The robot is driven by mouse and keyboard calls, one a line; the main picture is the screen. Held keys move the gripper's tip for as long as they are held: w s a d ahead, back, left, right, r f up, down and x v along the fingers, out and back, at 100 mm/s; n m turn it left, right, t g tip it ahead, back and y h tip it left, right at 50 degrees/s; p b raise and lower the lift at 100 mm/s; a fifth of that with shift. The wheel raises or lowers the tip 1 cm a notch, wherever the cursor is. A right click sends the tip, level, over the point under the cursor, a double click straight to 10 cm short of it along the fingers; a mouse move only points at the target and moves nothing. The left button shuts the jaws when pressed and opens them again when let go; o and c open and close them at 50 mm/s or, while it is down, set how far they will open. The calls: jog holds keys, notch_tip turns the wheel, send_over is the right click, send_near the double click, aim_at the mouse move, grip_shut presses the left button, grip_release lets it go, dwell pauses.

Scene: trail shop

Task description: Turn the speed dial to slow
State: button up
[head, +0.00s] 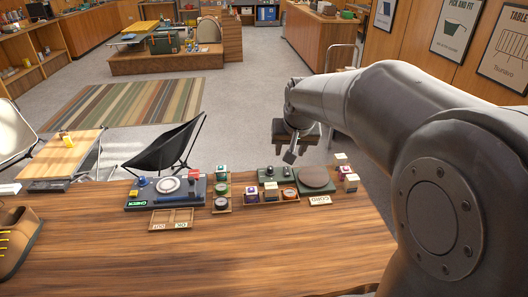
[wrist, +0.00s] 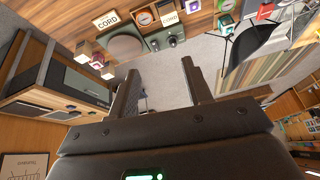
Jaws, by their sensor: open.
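A green machine (head: 283,174) with a round brown turntable (head: 317,177) stands on the wooden counter. Small dark controls (head: 269,171) sit on its left part; which one is the speed dial, and its setting, are too small to read. In the wrist view the machine appears inverted, with its turntable (wrist: 123,46) and two dark knobs (wrist: 176,41) beyond the fingers. My gripper (head: 289,157) hangs in the air past the counter's far edge, behind the machine. In the wrist view my gripper (wrist: 162,70) has its two fingers wide apart with nothing between them, clear of the knobs.
A CORD sign (head: 320,200) and several small cubes (head: 351,183) crowd the machine. To its left are a tray of cubes (head: 270,203) and a blue-grey device (head: 137,204) marked CHECK. A black chair (head: 165,148) stands beyond.

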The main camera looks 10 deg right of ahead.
jog(key=w+f, duration=0.7)
jog(key=w, duration=0.5)
send_near(270, 168)
jog(key=shift+m+h, duration=0.3)
jog(key=x, duration=0.8)
jog(key=shift+w+a+f, duration=0.15)
jog(key=shift+w+f, duration=0.1)
jog(key=shift+f, duration=0.05)
jog(key=shift+c, duration=0.6)
jog(key=c, duration=0.9)
